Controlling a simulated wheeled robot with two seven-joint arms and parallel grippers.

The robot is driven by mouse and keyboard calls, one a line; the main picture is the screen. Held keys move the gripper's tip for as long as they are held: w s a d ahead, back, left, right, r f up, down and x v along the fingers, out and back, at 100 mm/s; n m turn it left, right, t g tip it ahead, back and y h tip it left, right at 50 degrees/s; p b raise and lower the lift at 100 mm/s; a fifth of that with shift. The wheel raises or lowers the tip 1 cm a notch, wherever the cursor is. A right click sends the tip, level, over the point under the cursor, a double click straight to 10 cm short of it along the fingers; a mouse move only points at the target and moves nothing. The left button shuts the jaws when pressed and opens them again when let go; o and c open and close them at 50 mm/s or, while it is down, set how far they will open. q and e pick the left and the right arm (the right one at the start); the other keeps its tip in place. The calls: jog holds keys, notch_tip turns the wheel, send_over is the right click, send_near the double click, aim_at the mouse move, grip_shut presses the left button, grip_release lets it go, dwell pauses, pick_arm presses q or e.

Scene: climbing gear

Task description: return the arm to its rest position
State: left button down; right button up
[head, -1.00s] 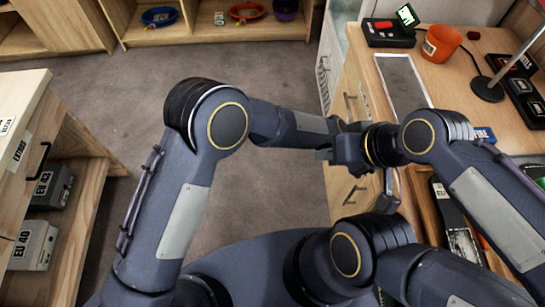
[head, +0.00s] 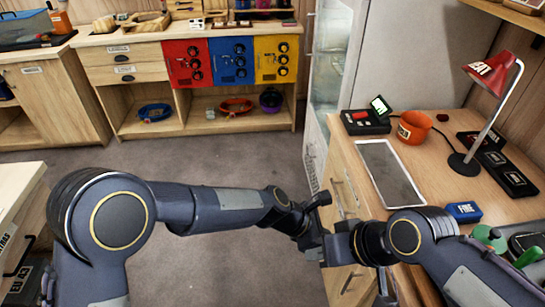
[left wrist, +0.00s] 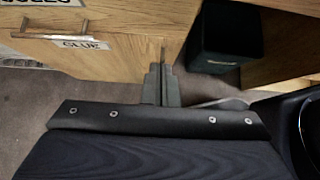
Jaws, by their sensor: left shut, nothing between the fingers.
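My left arm (head: 230,200) reaches in from the left across the lower part of the head view, over the floor. Its hand end is crowded against my right gripper (head: 318,247) in the picture, and I cannot tell whether they touch. In the left wrist view my left gripper (left wrist: 161,86) has its two fingers together, with nothing held. My right gripper comes in from the right beside the desk front; its fingers are too small and overlapped to judge.
At right is a wooden desk (head: 352,148) with a grey tray (head: 390,172), an orange pot (head: 414,127), a red lamp (head: 493,75) and a blue box (head: 464,212). Shelving with red, blue and yellow panels (head: 232,62) stands behind. Grey floor (head: 225,160) between is clear.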

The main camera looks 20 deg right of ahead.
pick_arm(q)
jog(key=w+a+r+m+t, duration=0.25)
jog(key=a+r, duration=0.45)
jog(key=a, duration=0.6)
jog(key=w+a+r+m+t, duration=0.2)
jog(key=w+a+r+m, duration=0.2)
jog(key=a+r, duration=0.7)
jog(key=s+a+f+m+t+y, duration=0.1)
jog(key=s+a, duration=0.3)
jog(key=a, duration=0.4)
jog(key=s+a+f+m+t+y+p, duration=0.1)
jog(key=s+a+f+m+y, duration=0.1)
jog(key=s+a, duration=0.3)
jog(key=s+a+f+m+t+y, duration=0.1)
jog(key=s+a+m, duration=0.2)
jog(key=a, duration=0.9)
jog(key=shift+s+f+m+y+p, duration=0.2)
jog(key=shift+s+m+y+p, duration=0.2)
jog(key=shift+s, duration=0.8)
jog(key=shift+d+t, duration=0.1)
jog(key=shift+t, duration=0.15)
